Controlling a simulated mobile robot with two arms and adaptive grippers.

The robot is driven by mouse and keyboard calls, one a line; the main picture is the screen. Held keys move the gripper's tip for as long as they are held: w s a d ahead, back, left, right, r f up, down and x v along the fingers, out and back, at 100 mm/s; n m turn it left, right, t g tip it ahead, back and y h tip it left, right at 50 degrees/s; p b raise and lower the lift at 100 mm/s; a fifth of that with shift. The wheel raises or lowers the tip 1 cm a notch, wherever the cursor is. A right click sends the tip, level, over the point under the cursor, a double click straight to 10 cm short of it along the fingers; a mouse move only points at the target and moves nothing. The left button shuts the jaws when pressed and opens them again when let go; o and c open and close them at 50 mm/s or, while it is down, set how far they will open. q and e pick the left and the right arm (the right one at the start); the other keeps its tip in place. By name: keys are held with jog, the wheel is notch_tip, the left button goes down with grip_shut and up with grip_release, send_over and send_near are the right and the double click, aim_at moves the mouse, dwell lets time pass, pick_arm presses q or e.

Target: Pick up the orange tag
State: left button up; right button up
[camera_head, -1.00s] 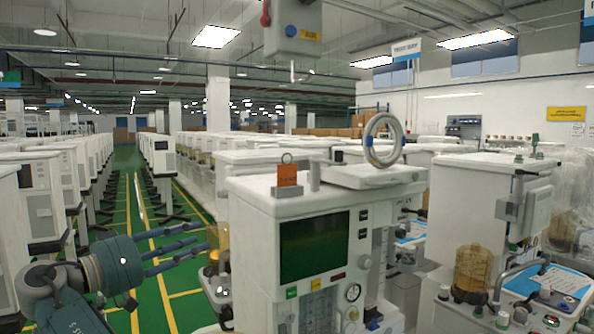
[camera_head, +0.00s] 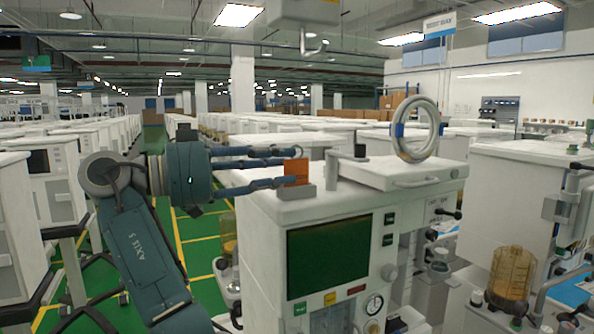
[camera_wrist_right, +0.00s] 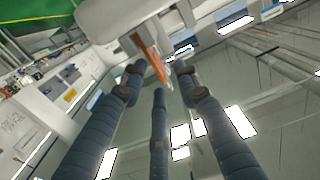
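The orange tag (camera_head: 296,172) is a small upright plate on a grey block (camera_head: 295,192), at the front left of the white cart's top (camera_head: 325,201). My right gripper (camera_head: 292,168) reaches in from the left at tag height, its long fingers spread apart and their tips at the tag. In the right wrist view the tag (camera_wrist_right: 151,58) shows edge-on between the open fingertips (camera_wrist_right: 159,74). I cannot tell whether any finger touches it. My left gripper is not in view.
A coiled hose ring (camera_head: 438,130) stands upright farther right on the cart. The cart's dark screen (camera_head: 328,250) faces front. Rows of white carts fill the background, with a green aisle on the left.

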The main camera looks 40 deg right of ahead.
aim_at(294, 159)
jog(key=p+x, duration=0.1)
jog(key=x, duration=0.2)
jog(key=shift+s+d, duration=0.15)
jog(key=shift+d+f, duration=0.1)
jog(key=shift+d, duration=0.1)
jog(key=shift+a, duration=0.15)
grip_shut()
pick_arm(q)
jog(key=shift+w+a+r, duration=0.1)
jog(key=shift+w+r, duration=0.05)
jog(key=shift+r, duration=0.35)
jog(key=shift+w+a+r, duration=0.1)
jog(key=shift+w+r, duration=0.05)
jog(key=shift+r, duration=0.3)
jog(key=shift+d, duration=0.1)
pick_arm(e)
jog(key=shift+r, duration=0.4)
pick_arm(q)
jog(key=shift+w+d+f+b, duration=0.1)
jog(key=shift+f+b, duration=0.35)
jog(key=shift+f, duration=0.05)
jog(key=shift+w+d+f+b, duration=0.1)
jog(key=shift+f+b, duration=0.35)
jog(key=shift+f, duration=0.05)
pick_arm(e)
notch_tip(294, 159, up, 9)
